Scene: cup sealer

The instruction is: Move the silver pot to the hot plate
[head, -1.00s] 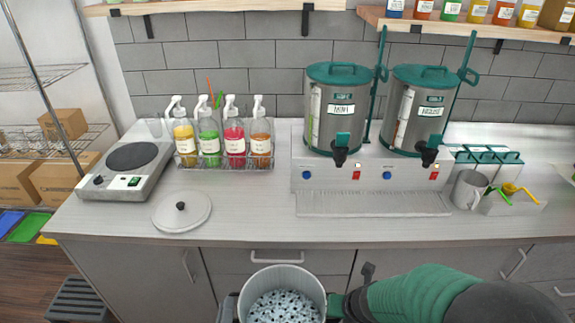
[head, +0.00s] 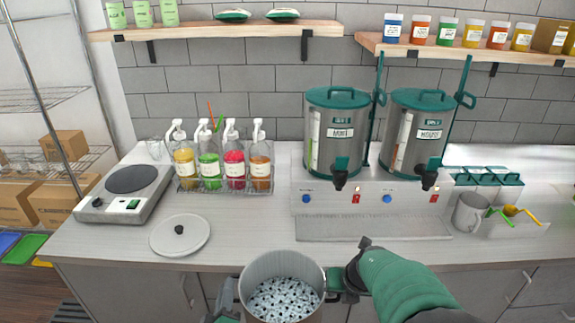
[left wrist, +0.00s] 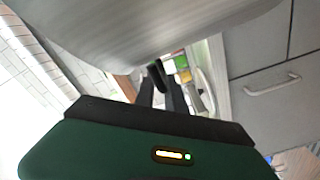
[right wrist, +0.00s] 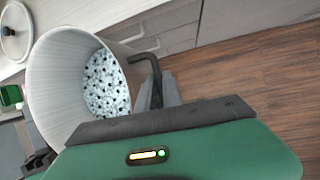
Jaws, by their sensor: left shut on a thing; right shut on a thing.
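The silver pot (head: 281,268) is held in front of the counter's front edge, its open top showing many small white and black pieces inside. It also shows in the right wrist view (right wrist: 62,75) and close up in the left wrist view (left wrist: 130,35). My left gripper (head: 232,292) is shut on the pot's left side. My right gripper (head: 338,282) is shut on the handle at its right side; that handle shows in the right wrist view. The hot plate (head: 126,193) stands at the counter's left end, its dark round plate bare.
A round lid (head: 180,236) lies on the counter between the hot plate and the pot. A rack of pump bottles (head: 222,185) stands behind it. Two large dispensers (head: 337,130) stand on a base with a drip tray (head: 372,227) at right. Counter front is clear near the lid.

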